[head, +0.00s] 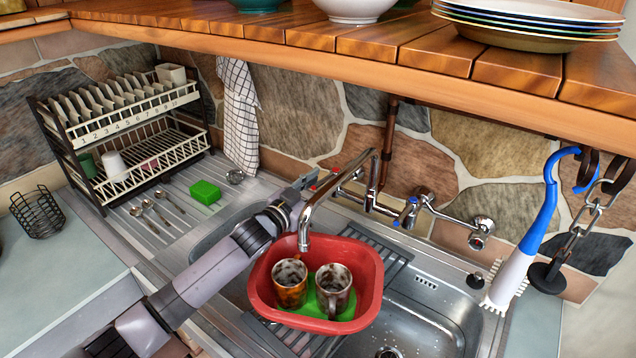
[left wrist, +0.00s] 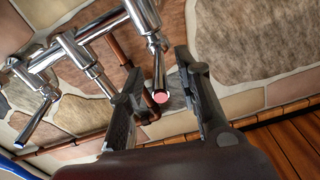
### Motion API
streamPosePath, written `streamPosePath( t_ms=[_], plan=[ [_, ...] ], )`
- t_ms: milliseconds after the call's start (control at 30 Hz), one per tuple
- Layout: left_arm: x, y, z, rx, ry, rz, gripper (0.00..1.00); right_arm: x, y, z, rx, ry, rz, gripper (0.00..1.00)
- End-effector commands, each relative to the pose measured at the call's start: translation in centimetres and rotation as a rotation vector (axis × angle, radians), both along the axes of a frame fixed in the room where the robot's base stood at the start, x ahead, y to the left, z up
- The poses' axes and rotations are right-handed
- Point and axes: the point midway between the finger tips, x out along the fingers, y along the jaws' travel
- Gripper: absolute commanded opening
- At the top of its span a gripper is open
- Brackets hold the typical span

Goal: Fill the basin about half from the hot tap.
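The red basin (head: 262,290) sits in the sink under the tap spout (head: 303,240). It holds two stained mugs (head: 290,284) (head: 334,291) and something flat and green; I make out no water in it and no stream from the spout. The hot tap's lever with a red end (head: 335,171) is on the wall mixer. My left gripper (head: 305,184) is beside it. In the left wrist view the gripper (left wrist: 160,72) is open, with the red-ended lever (left wrist: 160,96) between its fingers, apparently untouched. The blue-marked cold lever (head: 406,212) is to the right. My right gripper is not in view.
A dish rack (head: 130,135) with plates stands at the back left, near a green sponge (head: 205,192) and spoons. A wooden shelf (head: 380,52) with crockery overhangs the tap. A blue-white brush (head: 530,245) hangs at right. The right sink bowl (head: 425,320) looks empty.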

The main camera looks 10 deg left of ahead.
Motion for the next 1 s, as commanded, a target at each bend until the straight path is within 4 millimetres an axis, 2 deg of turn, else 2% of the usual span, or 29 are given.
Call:
streamPosePath(
  t_ms=[233,700,1000],
  plan=[
    [0.04,-0.03,-0.04,0.000,0.000,0.000,0.31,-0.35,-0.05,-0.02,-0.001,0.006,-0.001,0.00],
    [0.02,-0.01,-0.04,-0.001,0.000,0.000,0.00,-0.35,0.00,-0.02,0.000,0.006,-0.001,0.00],
    [0.01,-0.02,-0.05,-0.001,0.000,0.000,0.00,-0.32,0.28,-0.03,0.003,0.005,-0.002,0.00]
  ],
)
